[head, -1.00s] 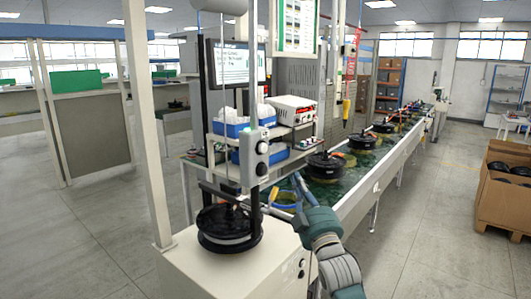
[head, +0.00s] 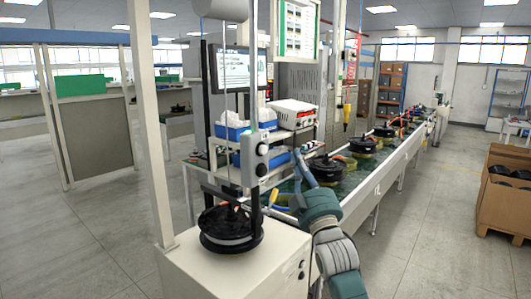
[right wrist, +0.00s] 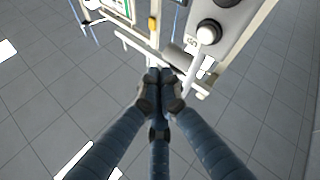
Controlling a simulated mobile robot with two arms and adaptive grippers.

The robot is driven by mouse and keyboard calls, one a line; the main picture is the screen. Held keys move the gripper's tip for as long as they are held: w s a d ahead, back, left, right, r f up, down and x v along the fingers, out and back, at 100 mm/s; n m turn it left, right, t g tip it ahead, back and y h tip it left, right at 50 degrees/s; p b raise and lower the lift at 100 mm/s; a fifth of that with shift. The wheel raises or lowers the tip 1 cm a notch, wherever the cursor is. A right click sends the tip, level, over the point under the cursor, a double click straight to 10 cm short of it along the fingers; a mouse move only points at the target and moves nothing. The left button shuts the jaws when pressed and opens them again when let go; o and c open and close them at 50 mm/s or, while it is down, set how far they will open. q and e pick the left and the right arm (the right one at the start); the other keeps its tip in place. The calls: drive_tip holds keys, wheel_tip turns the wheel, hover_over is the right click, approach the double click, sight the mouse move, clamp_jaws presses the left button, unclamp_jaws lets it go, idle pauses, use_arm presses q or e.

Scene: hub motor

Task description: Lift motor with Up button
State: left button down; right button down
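The black hub motor (head: 228,229) sits on the white cabinet at the lower middle of the head view, under the lift frame. The grey button box (head: 262,158) is on the frame's post above it and has round dark buttons on its face. The button labels are too small to read. My left gripper is not in view.
The white cabinet (head: 220,275) and a tall white post (head: 146,120) stand close in front. Blue bins (head: 232,131) and a white-and-red device (head: 293,113) are on shelves behind. A conveyor (head: 385,165) with several motors runs back right. A cardboard box (head: 505,205) stands far right.

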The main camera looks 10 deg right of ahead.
sight(263, 150)
drive_tip(key=w+a+b, duration=0.2)
drive_tip(key=w+a, duration=0.2)
drive_tip(key=w, duration=0.1)
drive_tip(key=shift+w+a, duration=0.3)
drive_tip(key=shift+w, duration=0.05)
drive_tip(key=shift+w, duration=0.1)
idle(1.2)
drive_tip(key=shift+w+a, duration=0.25)
drive_tip(key=shift+w+a+b, duration=0.35)
drive_tip(key=shift+w+b, duration=0.05)
idle(4.0)
drive_tip(key=shift+s+d+f+p, duration=0.1)
drive_tip(key=shift+s+d+p, duration=0.4)
drive_tip(key=shift+s, duration=0.25)
